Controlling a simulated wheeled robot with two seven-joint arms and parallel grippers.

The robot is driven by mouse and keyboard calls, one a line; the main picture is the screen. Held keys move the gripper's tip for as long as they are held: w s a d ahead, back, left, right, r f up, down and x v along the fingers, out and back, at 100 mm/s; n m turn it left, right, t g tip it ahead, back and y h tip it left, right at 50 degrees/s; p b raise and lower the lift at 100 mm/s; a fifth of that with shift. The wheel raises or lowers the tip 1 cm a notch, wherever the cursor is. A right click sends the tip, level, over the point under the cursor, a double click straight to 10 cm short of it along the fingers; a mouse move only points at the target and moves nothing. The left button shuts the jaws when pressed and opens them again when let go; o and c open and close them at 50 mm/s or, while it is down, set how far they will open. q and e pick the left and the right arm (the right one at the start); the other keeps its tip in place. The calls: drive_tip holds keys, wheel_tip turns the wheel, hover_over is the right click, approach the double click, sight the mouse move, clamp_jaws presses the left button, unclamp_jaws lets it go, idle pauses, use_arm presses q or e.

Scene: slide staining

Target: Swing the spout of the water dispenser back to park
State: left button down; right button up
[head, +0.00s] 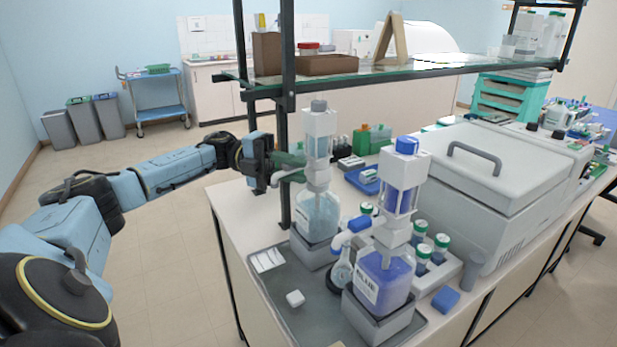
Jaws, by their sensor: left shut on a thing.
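The water dispenser (318,212) stands upright in a grey holder on the tray. It is a clear bottle with pale liquid, a white pump body and a grey cap. Its grey spout (287,176) points left, toward my left arm. My left gripper (291,161) is at the dispenser's left side, shut on the spout. The exact contact between the fingers and the spout is too small to see clearly. My right gripper is not in view.
Green-capped bottles (421,260) and a large lidded machine (500,190) are to the right. A black shelf post (283,125) rises close behind my gripper.

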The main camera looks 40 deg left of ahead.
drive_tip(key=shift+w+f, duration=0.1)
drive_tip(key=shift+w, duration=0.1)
use_arm(q)
drive_tip(key=c, duration=1.2)
unclamp_jaws()
drive_tip(key=shift+c, duration=0.2)
drive_tip(key=shift+a, duration=0.1)
drive_tip(key=b+v, duration=0.7)
drive_tip(key=v, duration=0.6)
drive_tip(key=shift+a, duration=0.15)
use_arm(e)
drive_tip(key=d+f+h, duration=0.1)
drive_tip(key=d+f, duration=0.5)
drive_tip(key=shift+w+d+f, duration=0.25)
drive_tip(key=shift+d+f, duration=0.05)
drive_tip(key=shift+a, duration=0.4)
